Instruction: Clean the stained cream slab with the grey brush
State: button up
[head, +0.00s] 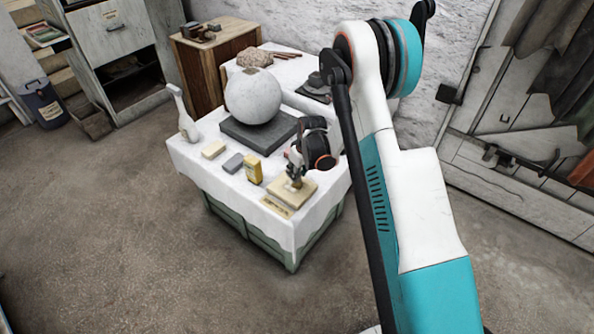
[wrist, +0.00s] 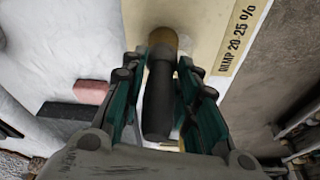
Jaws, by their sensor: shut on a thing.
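The cream slab (head: 285,194) lies near the front corner of the white-clothed table, with a labelled strip along its front edge. It also fills the upper middle of the wrist view (wrist: 205,22). My gripper (head: 295,181) is over the slab. In the wrist view my gripper's teal fingers (wrist: 161,75) are shut on the dark grey handle of the brush (wrist: 158,100). A tan collar shows at the brush's far end, against the slab; I cannot tell whether the bristles touch it. No stain can be made out.
A yellow box (head: 253,170), a grey block (head: 232,163) and a cream block (head: 214,150) stand left of the slab. Behind them a large plaster sphere (head: 253,95) rests on a dark slab (head: 240,133). A pale bottle-like object (head: 184,118) stands at the table's left edge.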

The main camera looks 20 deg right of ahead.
jog(key=shift+s+d, duration=0.45)
jog(key=shift+s, duration=0.2)
jog(key=shift+w, duration=0.1)
jog(key=shift+w+a, duration=0.9)
jog(key=shift+w, duration=0.25)
jog(key=shift+s+d, duration=0.45)
jog(key=shift+s, duration=0.2)
jog(key=shift+s+d, duration=0.45)
jog(key=shift+s, duration=0.15)
